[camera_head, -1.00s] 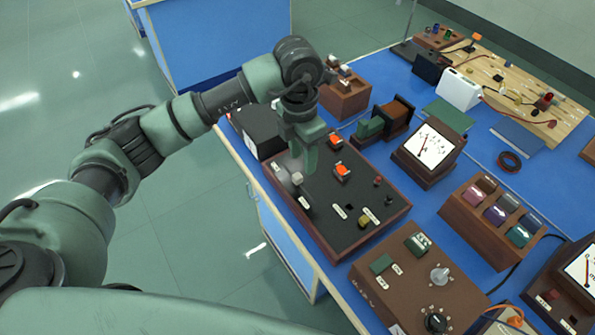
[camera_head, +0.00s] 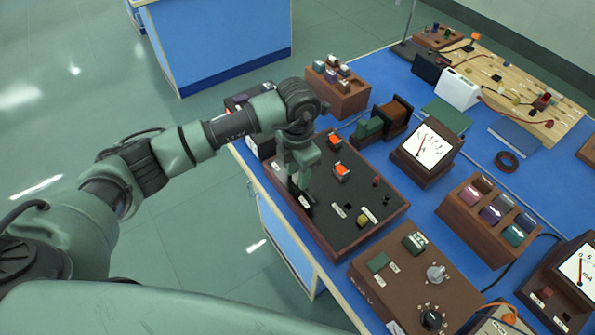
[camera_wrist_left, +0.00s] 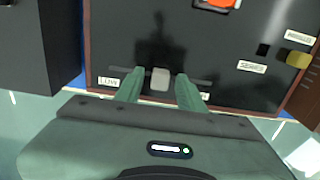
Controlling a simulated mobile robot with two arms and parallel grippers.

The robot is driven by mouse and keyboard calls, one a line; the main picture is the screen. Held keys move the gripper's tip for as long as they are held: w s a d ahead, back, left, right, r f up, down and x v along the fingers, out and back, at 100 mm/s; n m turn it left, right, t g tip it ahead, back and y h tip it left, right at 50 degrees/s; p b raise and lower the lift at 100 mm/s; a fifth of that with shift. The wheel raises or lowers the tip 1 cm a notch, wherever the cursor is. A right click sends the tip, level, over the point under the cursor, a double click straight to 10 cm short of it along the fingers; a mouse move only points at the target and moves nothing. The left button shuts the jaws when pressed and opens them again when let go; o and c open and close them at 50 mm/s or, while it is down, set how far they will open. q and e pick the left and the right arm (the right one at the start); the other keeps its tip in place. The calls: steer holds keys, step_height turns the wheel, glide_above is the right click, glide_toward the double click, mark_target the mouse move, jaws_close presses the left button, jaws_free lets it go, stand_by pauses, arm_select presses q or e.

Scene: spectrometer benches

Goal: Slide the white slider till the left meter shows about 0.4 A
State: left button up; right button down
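The white slider (camera_wrist_left: 160,79) sits in its slot near the edge of the black-topped panel (camera_head: 322,192). In the wrist view it lies between the two green fingers of my left gripper (camera_wrist_left: 160,91). The fingers are open, with a gap on each side of the slider. In the head view my left gripper (camera_head: 298,183) is low over the near left part of the panel and hides the slider. The left meter (camera_head: 429,147) stands behind the panel with a white dial; its needle's exact reading is too small to tell. My right gripper is out of view.
Orange switches (camera_head: 339,171) and a yellow knob (camera_head: 363,218) are on the same panel. A black box (camera_wrist_left: 38,45) is beside the panel. A brown knob box (camera_head: 408,285) and a second meter (camera_head: 577,268) stand to the right.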

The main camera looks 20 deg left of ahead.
arm_select(q)
jaws_close()
stand_by(1.2)
